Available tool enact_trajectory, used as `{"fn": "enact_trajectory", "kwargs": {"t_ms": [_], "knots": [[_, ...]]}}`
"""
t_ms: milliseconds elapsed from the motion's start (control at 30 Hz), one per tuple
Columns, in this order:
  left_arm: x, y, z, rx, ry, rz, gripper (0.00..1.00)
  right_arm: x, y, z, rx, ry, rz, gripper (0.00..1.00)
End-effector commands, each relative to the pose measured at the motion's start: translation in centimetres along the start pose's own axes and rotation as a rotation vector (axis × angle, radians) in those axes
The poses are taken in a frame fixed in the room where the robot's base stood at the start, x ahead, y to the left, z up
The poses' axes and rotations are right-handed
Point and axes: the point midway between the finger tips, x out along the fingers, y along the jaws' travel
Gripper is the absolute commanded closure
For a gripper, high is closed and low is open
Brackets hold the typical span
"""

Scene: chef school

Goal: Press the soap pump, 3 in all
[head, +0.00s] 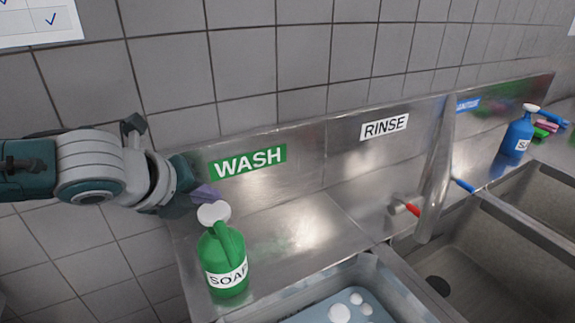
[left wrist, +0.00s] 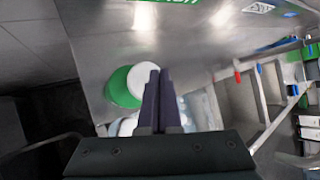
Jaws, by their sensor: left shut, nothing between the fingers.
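The green soap bottle (head: 227,262) stands upright on the steel ledge at the left end of the sink, with its white pump head (head: 213,214) on top. My left gripper (head: 206,193) comes in from the left, shut and empty, its purple fingertips just above or behind the pump head. In the left wrist view the shut fingers (left wrist: 158,92) overlap the right part of the white pump head (left wrist: 141,82), with the green bottle (left wrist: 121,90) below it. I cannot tell whether the fingertips touch the pump. My right gripper is in neither view.
The steel backsplash carries a WASH sign (head: 247,161) and a RINSE sign (head: 384,126). A soapy basin (head: 345,305) lies right of the bottle. A faucet with a red handle (head: 407,207) and a blue bottle (head: 516,140) stand farther right.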

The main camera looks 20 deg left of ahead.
Motion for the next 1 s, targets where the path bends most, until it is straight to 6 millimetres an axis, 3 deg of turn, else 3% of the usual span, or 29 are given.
{"fn": "enact_trajectory", "kwargs": {"t_ms": [1000], "knots": [[0.6,0.41,-0.44,0.0,0.0,0.0,1.0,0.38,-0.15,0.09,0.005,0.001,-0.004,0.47]]}}
